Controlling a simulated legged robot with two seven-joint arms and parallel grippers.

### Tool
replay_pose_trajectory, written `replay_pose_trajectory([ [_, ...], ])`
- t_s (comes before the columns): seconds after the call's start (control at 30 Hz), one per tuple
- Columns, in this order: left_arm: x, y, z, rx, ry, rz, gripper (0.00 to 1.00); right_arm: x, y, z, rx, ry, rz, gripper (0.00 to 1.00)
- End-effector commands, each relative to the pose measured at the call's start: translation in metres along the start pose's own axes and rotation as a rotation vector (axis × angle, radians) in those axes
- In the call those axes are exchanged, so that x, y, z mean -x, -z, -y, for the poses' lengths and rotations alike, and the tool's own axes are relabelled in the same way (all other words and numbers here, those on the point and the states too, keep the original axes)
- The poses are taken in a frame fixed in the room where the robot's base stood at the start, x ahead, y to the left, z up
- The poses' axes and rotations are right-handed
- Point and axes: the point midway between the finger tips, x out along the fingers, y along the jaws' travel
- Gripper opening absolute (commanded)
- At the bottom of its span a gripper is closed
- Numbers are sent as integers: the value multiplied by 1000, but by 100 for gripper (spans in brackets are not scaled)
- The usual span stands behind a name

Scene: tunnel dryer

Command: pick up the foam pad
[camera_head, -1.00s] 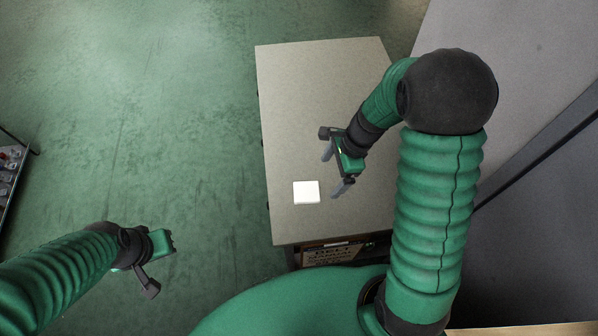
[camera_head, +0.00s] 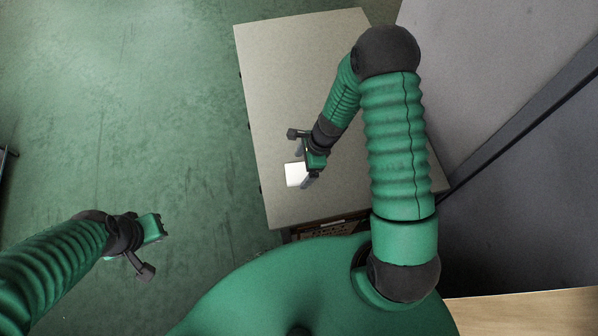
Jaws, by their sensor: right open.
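The white square foam pad (camera_head: 294,174) lies flat on the beige table top (camera_head: 290,75), near its front left part. My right gripper (camera_head: 304,167) is open at the pad's right side, and its fingers overlap the pad's right edge in the picture. I cannot tell whether the fingers touch the pad or are above it. My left gripper (camera_head: 150,250) hangs over the green floor at the lower left, away from the table.
A grey wall or panel (camera_head: 510,60) with a dark rail (camera_head: 520,130) stands right of the table. A wooden surface (camera_head: 520,312) is at the lower right. The green floor (camera_head: 120,100) left of the table is clear. Most of the table top behind the pad is bare.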

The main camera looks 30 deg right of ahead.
Motion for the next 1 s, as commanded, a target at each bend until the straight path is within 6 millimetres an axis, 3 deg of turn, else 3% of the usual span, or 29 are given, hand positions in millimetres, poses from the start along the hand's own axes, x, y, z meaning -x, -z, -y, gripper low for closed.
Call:
replay_pose_trajectory([
  [0.13, 0, 0, 0, 0, 0, 0, 0, -20, 0, 0, 0, -2, 1, 94],
  [0.37, 0, 0, 0, 0, 0, 0, 0, -22, 0, 1, 1, -1, 0, 92],
  [0.83, 0, 0, 0, 0, 0, 0, 0, -21, 0, 1, 2, -1, 0, 31],
  [1.0, 0, 0, 0, 0, 0, 0, 0, -21, 0, 1, 2, -1, 0, 29],
])
